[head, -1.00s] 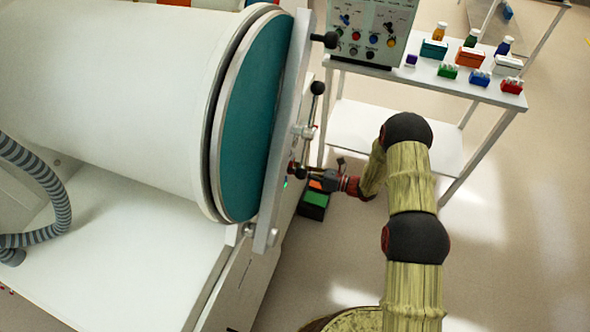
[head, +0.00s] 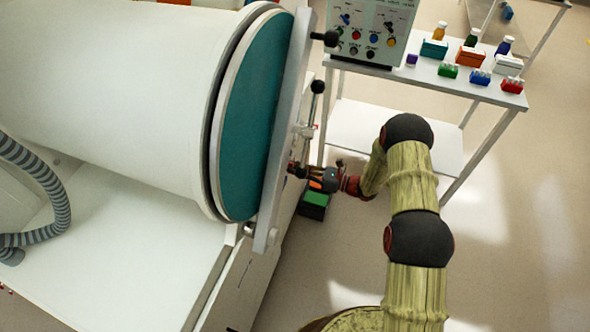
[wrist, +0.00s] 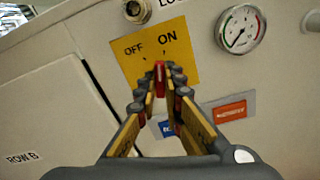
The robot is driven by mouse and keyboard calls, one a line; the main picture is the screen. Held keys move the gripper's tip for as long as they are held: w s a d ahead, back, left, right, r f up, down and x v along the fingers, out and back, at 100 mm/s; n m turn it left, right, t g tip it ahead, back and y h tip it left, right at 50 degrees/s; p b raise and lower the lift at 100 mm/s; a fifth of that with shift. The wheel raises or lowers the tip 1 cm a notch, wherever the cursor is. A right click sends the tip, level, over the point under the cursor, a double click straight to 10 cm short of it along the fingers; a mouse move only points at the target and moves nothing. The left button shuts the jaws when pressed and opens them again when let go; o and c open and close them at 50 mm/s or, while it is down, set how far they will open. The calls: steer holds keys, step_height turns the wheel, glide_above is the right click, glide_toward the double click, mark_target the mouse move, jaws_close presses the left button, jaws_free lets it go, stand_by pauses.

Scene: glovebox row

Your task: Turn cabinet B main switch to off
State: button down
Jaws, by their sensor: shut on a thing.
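The main switch's red handle (wrist: 160,77) stands in front of a yellow plate (wrist: 183,60) marked OFF on the left and ON on the right. In the wrist view the handle's tip lies below the mark under ON. My gripper (wrist: 161,85) is shut on the red handle, with a finger on each side. The handle's lower part is partly hidden between the fingers.
A pressure gauge (wrist: 240,28) and a key lock (wrist: 136,10) sit above and beside the plate. A label reads ROW B (wrist: 21,158). In the head view a door handle bar (head: 313,115) stands just above my gripper, and a green-topped box (head: 314,204) lies below. A bench (head: 445,85) is behind.

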steer(key=shift+n, duration=1.5)
steer(key=c, duration=1.9)
jaws_free()
steer(key=shift+d, duration=0.1)
steer(key=v, duration=1.1)
steer(key=shift+s+d, duration=0.15)
steer(key=shift+d, duration=0.25)
